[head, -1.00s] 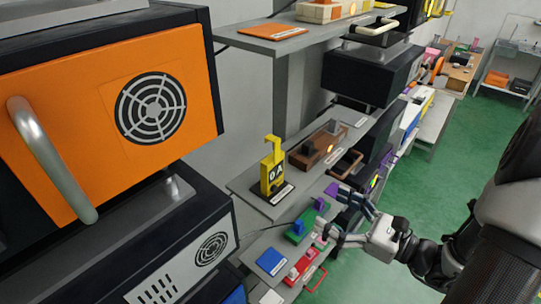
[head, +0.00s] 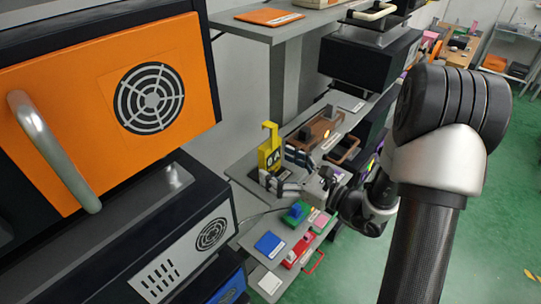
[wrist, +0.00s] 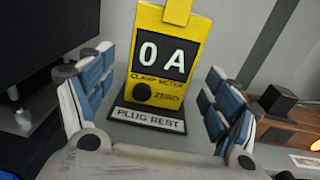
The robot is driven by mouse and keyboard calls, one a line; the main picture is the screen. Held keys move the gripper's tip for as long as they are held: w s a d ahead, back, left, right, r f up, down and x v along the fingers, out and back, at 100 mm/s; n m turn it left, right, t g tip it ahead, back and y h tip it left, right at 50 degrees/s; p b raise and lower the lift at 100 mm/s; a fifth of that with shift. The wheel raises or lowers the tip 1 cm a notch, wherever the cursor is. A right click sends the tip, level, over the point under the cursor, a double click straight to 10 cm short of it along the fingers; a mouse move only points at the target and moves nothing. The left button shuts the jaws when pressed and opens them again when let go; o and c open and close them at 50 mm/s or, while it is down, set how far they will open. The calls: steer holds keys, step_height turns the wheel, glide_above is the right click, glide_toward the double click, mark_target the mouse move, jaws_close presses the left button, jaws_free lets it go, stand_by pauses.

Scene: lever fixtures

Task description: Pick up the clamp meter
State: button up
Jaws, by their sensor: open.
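The yellow clamp meter (head: 268,150) stands upright on a dark base on the middle grey shelf in the head view. In the wrist view the clamp meter (wrist: 168,55) faces me, with a "0 A" display and a dark round knob. Its base (wrist: 148,119) reads "PLUG REST". My gripper (head: 282,170) is open at the meter. In the wrist view my gripper (wrist: 157,105) has one finger on each side of the meter's lower part, with gaps visible on both sides. The meter's top is cut off in the wrist view.
A brown fixture (head: 315,135) with a dark block and a lit lamp stands just right of the meter; its dark block (wrist: 278,98) shows in the wrist view. Below are green, blue (head: 269,244) and red panels. An orange cabinet (head: 100,95) stands at left.

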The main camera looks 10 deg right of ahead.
steer(key=x, duration=0.2)
steer(key=shift+w+a, duration=0.15)
steer(key=shift+a, duration=0.05)
steer(key=shift+d, duration=0.1)
steer(key=c, duration=1.3)
